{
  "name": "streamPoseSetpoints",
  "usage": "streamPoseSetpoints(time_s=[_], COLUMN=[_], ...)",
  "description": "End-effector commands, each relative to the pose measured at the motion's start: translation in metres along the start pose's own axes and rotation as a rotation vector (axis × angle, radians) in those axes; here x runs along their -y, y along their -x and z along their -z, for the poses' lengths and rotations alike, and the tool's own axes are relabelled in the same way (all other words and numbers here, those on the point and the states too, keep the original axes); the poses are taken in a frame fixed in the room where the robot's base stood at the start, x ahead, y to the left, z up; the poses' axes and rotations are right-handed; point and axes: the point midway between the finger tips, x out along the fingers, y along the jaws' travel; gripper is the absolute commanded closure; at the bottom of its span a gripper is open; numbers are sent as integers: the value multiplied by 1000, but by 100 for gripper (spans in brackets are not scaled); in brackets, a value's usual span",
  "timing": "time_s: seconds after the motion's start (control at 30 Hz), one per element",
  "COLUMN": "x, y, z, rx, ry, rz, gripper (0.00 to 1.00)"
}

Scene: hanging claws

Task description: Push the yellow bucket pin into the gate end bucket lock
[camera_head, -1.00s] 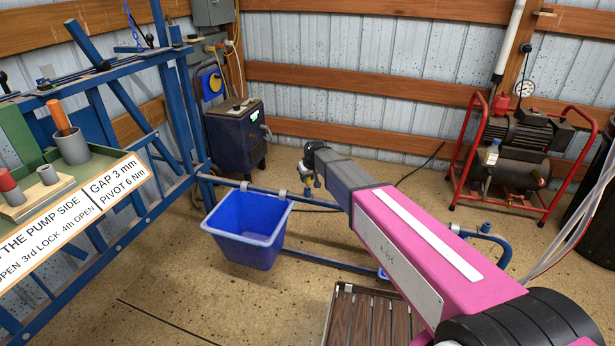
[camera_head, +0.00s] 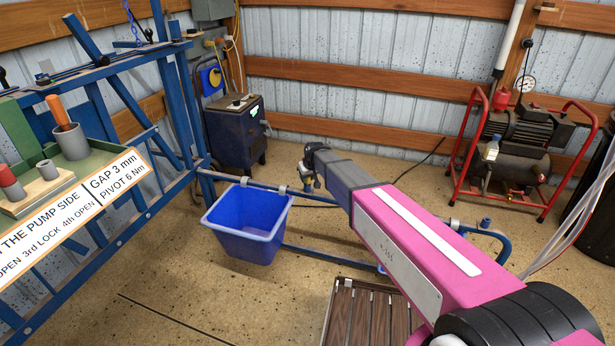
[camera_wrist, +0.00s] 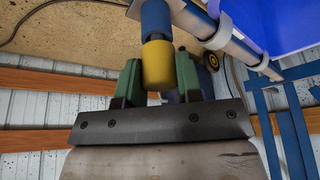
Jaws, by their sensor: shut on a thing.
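My gripper (camera_wrist: 160,78) has green fingers, one on each side of the yellow bucket pin (camera_wrist: 159,66), and is shut on it. A blue cylinder (camera_wrist: 155,16) lies in line with the pin's far end, beside the blue rail. I cannot tell whether the two touch or overlap, nor whether this cylinder is the bucket lock. In the head view my gripper (camera_head: 313,168) is at the rail, just right of the blue bucket (camera_head: 245,246).
The bucket hangs from the blue rail (camera_head: 330,254) by clips. A blue gate frame and a green tray (camera_head: 100,155) with a printed label stand at left. A red-framed compressor (camera_head: 520,150) is at right. A slatted brown panel (camera_head: 365,315) lies below my arm.

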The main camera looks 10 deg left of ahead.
Motion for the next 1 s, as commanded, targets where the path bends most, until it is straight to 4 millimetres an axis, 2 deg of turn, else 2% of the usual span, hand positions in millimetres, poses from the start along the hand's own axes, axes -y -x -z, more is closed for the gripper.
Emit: streamPoseSetpoints(time_s=[0.3, 0.33, 0.4, 0.77, 0.87, 1.0], x=[0, 0, 0, 0, 0, 0], y=[-8, -8, -8, -3, 7, 32], z=[-3, -3, -3, -3, -4, -5], rx=[0, 0, 0, 0, -1, -2], ry=[0, 0, 0, 0, 0, 0], rz=[0, 0, 0, 0, 0, 0], gripper=[100, 60, 38, 37, 37, 37])
